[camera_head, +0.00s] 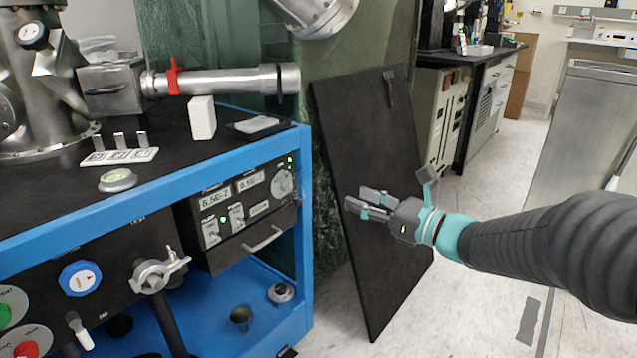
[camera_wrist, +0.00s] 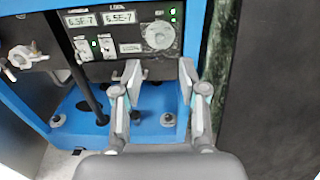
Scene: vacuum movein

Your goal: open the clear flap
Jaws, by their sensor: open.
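A black instrument panel (camera_head: 243,212) is set in the blue-framed cart, with two lit readouts, a round knob (camera_head: 282,184) and small switches (camera_head: 212,230). The panel also shows at the top of the wrist view (camera_wrist: 120,32). I cannot make out a clear flap for certain; any clear cover around the switches is too faint to tell. My gripper (camera_head: 358,200) is open and empty, to the right of the panel and apart from it. In the wrist view the spread fingers (camera_wrist: 158,68) point toward the panel's lower part.
A black board (camera_head: 385,240) leans behind my gripper, right of the cart. Below the panel is a silver handle (camera_head: 262,240). The cart's blue frame (camera_head: 306,230) edges the panel. A metal tube (camera_head: 220,81) and a white block (camera_head: 202,118) are on top. Open floor lies at the right.

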